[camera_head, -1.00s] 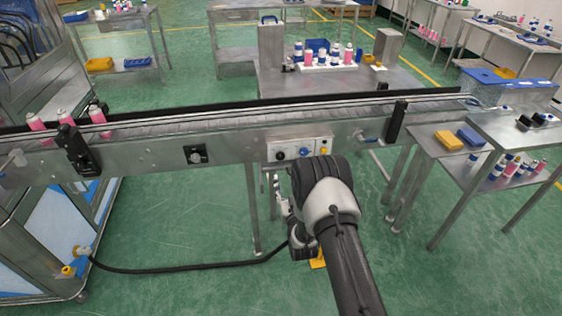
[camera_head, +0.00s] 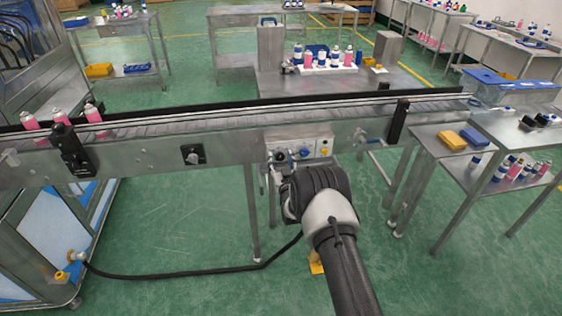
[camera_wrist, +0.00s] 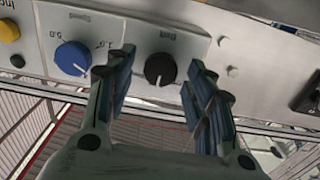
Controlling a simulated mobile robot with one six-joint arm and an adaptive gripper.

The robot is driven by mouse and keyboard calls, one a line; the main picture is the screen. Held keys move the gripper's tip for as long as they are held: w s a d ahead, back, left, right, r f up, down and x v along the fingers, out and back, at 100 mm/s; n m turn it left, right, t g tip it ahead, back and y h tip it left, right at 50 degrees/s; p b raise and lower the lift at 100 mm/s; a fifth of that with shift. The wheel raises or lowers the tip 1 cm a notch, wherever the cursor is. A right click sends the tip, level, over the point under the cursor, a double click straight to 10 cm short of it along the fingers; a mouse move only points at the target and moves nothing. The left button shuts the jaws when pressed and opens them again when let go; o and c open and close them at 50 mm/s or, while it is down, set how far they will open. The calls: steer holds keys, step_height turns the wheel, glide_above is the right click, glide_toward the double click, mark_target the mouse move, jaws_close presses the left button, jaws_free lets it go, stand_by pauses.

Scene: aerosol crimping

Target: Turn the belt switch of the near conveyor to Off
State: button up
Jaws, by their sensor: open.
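The belt switch is a black round knob (camera_wrist: 160,69) with a pale pointer mark, under an upside-down "Belt" label in the wrist view. The mark points towards the bottom of that picture. My gripper (camera_wrist: 163,60) is open, with one finger on each side of the knob in the picture. I cannot tell whether the fingertips touch it. In the head view the control panel (camera_head: 314,141) is on the near conveyor's (camera_head: 230,147) front side, and my wrist hides most of my gripper.
A blue speed knob (camera_wrist: 73,58) sits close beside my left-hand finger. A yellow button (camera_wrist: 9,30) is further along the panel. Another black switch (camera_head: 193,155) is on the conveyor side to the left. Pink cans (camera_head: 61,119) stand on the belt's left end.

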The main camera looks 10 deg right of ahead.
steer(key=shift+c, duration=0.4)
steer(key=c, duration=1)
steer(key=shift+n, duration=0.4)
steer(key=n, duration=0.8)
steer(key=shift+a+f+n, duration=0.1)
steer(key=shift+a+n, duration=0.05)
steer(key=shift+n, duration=0.55)
steer(key=o, duration=1.1)
